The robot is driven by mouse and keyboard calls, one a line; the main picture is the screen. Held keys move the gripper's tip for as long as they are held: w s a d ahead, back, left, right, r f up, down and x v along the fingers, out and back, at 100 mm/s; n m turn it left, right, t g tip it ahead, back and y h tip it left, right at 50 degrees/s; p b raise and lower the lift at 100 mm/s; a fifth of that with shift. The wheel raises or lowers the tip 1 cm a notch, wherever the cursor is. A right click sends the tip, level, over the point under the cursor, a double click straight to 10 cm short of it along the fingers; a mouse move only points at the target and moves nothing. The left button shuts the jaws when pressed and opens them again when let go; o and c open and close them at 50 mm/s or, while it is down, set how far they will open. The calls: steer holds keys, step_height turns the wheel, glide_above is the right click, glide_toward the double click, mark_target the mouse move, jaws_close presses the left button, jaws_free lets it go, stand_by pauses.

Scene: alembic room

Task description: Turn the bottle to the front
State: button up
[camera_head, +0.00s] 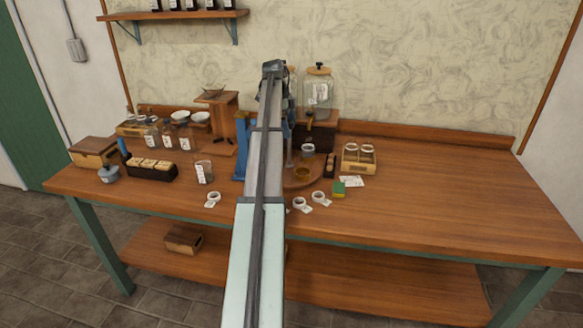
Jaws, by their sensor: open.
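Several small labelled bottles (168,136) stand upright at the back left of the bench, with labels showing. A clear labelled jar (204,172) stands nearer the front. Another small clear jar (307,152) stands at the back of a round wooden board (300,184), right of my arm. Dark labelled bottles (192,4) stand on the wall shelf. I cannot tell which one is the task's bottle. My arm reaches over the bench from the bottom middle. It covers the middle of the bench, and I cannot make out my gripper's jaws behind it.
A large lidded glass jar (318,92) stands at the back. A blue stand (240,148) is close left of my arm. The bench's right part (450,195) is clear.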

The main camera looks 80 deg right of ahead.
steer(key=n+h, duration=0.1)
steer(key=n, duration=0.4)
steer(key=shift+n, duration=0.4)
steer(key=n+t+h, duration=0.1)
steer(key=n, duration=0.5)
stand_by(0.3)
steer(key=c, duration=1.7)
